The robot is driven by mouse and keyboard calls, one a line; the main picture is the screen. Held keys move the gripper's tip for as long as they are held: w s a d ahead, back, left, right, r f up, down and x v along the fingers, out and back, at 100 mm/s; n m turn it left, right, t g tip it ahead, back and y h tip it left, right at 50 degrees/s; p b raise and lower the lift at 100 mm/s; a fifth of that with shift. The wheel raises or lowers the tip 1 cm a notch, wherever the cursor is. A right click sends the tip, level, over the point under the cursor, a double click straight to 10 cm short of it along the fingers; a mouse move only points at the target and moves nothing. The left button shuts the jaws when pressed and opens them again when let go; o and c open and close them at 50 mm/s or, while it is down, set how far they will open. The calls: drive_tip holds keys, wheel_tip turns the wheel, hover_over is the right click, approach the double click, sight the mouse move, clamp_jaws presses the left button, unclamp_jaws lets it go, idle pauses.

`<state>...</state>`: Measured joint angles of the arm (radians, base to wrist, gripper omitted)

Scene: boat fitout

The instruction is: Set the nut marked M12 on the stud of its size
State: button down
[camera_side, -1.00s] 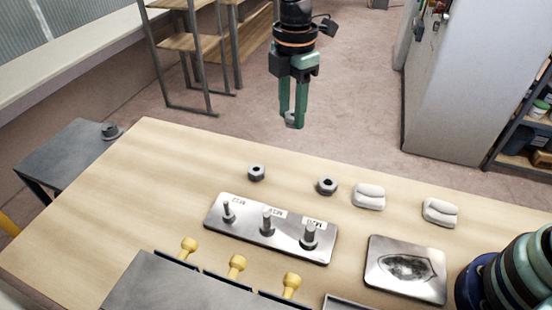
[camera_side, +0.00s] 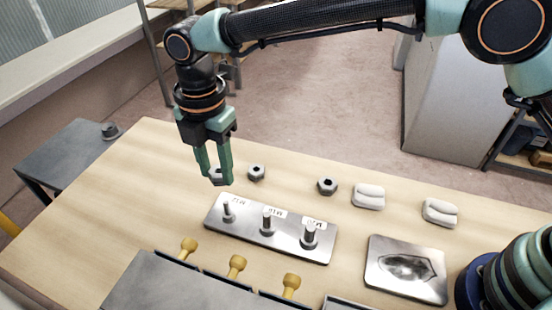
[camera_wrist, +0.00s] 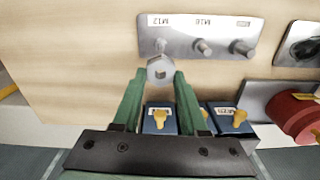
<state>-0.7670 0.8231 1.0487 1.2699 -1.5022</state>
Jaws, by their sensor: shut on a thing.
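My gripper (camera_side: 219,181) is shut on a grey hex nut (camera_wrist: 160,71), held between the fingertips above the table, slightly behind and left of the stud plate in the side view. No marking on the nut is readable. The metal stud plate (camera_side: 248,232) carries three upright studs labelled by size; it also shows in the wrist view (camera_wrist: 181,40). The M12 stud (camera_side: 228,212) is the thinnest, at the left end. The middle stud (camera_side: 267,222) and the right stud (camera_side: 310,236) are bare.
Two nuts, one (camera_side: 256,173) and another (camera_side: 327,186), lie behind the plate. White pads (camera_side: 369,196) and a metal plate with a dark patch (camera_side: 420,285) are at right. Yellow knobs (camera_side: 237,266) line the front. The table's left side is clear.

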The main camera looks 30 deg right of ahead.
hover_over(225, 206)
drive_tip(key=shift+a+f, duration=0.1)
drive_tip(key=shift+f, duration=2.25)
drive_tip(key=shift+f, duration=1.9)
drive_tip(key=shift+c, duration=1.8)
unclamp_jaws()
wheel_tip(225, 206, up, 7)
